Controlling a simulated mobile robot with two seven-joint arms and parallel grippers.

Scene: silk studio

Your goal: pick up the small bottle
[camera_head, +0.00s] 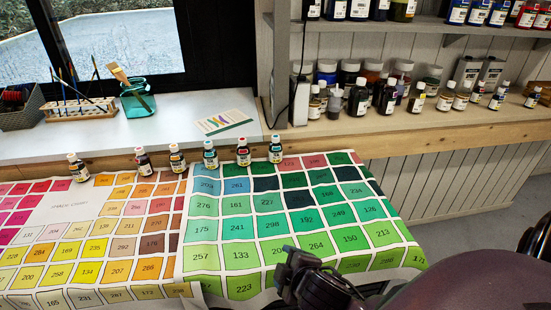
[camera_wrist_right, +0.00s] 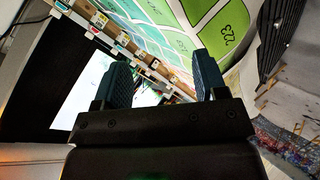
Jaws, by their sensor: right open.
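Several small bottles stand upright in a row along the back edge of the colour charts: a far-left one (camera_head: 77,168), a second (camera_head: 143,162), a third (camera_head: 177,159), a fourth (camera_head: 210,155), a fifth (camera_head: 243,152) and a right-hand one (camera_head: 275,149). Which one is meant I cannot tell. My right gripper (camera_head: 288,272) is low over the green chart, nearer than the bottles and apart from them. In the right wrist view its two fingers (camera_wrist_right: 161,60) are spread with nothing held between them. My left gripper is not in view.
Colour charts (camera_head: 241,227) cover the table. A shelf (camera_head: 440,115) with many more bottles stands at the back right. On the white sill are a teal jar (camera_head: 137,103) with brushes, a brush rack (camera_head: 78,110) and a card (camera_head: 220,121).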

